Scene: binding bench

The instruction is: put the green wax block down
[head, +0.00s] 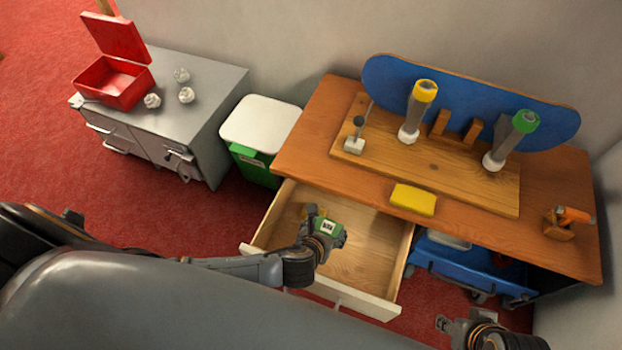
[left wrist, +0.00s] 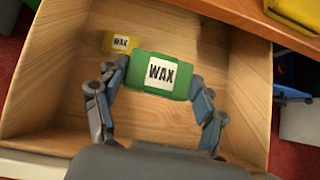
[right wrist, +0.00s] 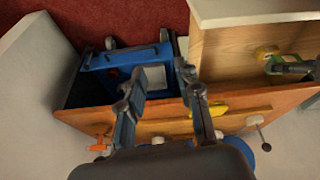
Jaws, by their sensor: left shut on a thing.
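The green wax block (left wrist: 160,75), with a white WAX label, is between the fingers of my left gripper (left wrist: 157,88), which is shut on it. In the head view, my left gripper (head: 318,232) holds the block (head: 331,229) over the open drawer (head: 372,262). A yellow wax block (left wrist: 121,42) lies on the drawer floor behind it, partly hidden by my gripper in the head view. I cannot tell whether the green block touches the floor. My right gripper (right wrist: 163,95) is open and empty, its fingers apart; it also shows at the bottom right of the head view (head: 447,324).
The drawer floor is bare to the right. A blue cart (head: 462,265) is under the bench. A green bin (head: 254,165) and grey cabinet (head: 190,100) stand left.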

